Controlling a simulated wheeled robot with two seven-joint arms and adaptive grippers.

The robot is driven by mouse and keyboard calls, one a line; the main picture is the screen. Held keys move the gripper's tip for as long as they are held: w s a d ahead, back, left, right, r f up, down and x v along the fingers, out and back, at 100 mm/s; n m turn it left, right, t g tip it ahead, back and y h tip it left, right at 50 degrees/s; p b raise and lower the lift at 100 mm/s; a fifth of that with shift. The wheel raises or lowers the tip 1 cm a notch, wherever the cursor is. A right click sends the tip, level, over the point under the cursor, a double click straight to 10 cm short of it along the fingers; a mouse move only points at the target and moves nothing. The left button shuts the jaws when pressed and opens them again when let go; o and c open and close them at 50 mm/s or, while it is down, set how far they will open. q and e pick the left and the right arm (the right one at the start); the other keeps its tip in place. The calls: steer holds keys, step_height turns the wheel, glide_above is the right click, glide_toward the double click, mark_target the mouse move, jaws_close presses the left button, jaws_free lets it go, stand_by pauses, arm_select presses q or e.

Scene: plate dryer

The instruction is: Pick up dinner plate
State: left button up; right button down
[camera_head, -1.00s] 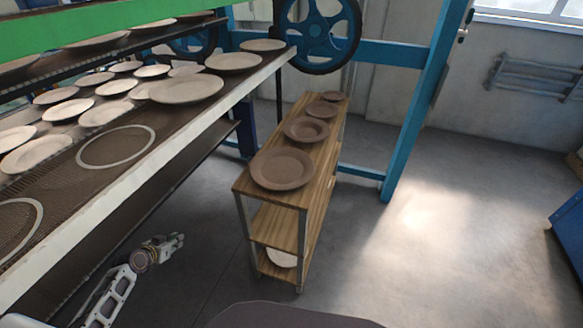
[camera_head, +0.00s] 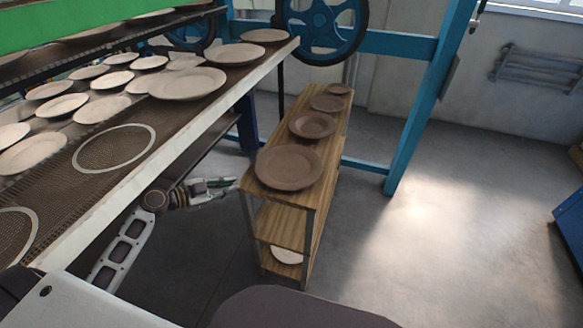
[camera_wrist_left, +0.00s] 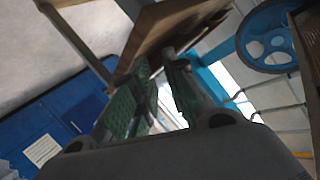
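A large brown plate (camera_head: 289,166) lies flat on the near end of the wooden shelf's top board (camera_head: 296,198). Smaller brown plates, a bowl-like one (camera_head: 312,125) among them, sit in a row behind it. My left gripper (camera_head: 232,184) is just left of the shelf, a little below the top board, beside the large plate and apart from it. In the left wrist view its fingers (camera_wrist_left: 158,70) are spread with nothing between them, close to the underside of a wooden board (camera_wrist_left: 180,25). No plate is recognisable there. My right gripper is not in view.
A dryer rack (camera_head: 180,140) with several pale plates, the large one (camera_head: 188,83) near its edge, stands left, above my left arm. Blue posts (camera_head: 430,95) and a blue wheel (camera_head: 322,28) are behind the shelf. The floor (camera_head: 450,230) to the right is clear.

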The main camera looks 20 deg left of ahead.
arm_select(q)
steer(key=d+m+h, duration=0.1)
steer(key=m, duration=0.3)
steer(key=s+d+r+m+g+h, duration=0.1)
steer(key=d+m, duration=0.1)
steer(key=m, duration=0.2)
steer(key=s+d+m+h, duration=0.1)
steer(key=m, duration=0.3)
steer(key=shift+s+d+r+g, duration=0.15)
steer(key=shift+s+r+g, duration=0.1)
steer(key=shift+r+g, duration=0.15)
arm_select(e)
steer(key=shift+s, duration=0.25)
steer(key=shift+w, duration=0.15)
